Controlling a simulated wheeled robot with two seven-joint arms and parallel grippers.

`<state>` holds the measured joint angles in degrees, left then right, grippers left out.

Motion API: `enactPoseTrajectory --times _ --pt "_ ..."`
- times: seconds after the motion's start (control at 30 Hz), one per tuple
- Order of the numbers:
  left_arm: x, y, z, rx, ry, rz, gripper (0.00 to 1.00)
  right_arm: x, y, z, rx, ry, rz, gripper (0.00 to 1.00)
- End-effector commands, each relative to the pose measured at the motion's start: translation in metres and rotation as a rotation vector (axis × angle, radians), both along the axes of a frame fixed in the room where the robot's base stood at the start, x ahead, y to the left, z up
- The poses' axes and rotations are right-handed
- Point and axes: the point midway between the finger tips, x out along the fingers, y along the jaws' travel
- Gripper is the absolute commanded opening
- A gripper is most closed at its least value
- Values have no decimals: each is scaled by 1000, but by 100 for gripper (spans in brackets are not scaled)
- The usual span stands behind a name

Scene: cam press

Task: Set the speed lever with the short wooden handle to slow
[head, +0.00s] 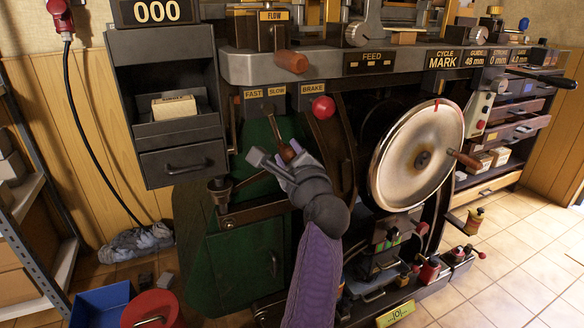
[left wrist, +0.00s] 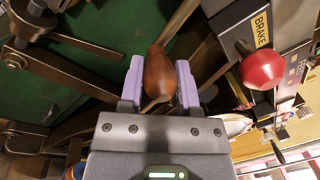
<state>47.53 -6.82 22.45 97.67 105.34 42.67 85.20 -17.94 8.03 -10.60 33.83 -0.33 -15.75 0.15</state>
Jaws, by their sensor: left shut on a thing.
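The speed lever has a short brown wooden handle (head: 287,152) at its lower end, and its metal rod rises toward the FAST and SLOW plates. The rod's top shows beneath the SLOW plate (head: 277,92), right of the FAST plate (head: 253,93). My left gripper (head: 277,158) is shut on the wooden handle. In the left wrist view the handle (left wrist: 159,75) sits between the two lilac finger pads (left wrist: 160,84). My right gripper is out of view.
A red brake ball knob (head: 323,107) is close right of the lever; it also shows in the left wrist view (left wrist: 259,71). A wooden flow handle (head: 291,62) juts out above. A large metal handwheel (head: 417,157) stands to the right, and a dark drawer box (head: 180,165) to the left.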

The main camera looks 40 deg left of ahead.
Motion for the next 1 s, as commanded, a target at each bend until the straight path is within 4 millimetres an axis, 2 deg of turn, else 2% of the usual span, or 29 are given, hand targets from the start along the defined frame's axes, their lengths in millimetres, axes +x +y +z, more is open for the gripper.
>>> enactPoseTrajectory --times 0.2,0.73,0.77,0.9,0.93,1.0 --pt "3 -1 0 -26 -62 -1 0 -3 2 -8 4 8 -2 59" --pt "3 -2 4 -32 -85 -1 0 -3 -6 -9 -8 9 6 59" --pt "3 -2 4 -32 -85 -1 44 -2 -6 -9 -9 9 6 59" --pt "3 -2 4 -33 -85 -1 73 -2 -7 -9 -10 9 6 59" --pt "3 -2 3 -33 -85 -1 77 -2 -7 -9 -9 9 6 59" --pt "3 -2 3 -34 -85 0 77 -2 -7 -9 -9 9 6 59"
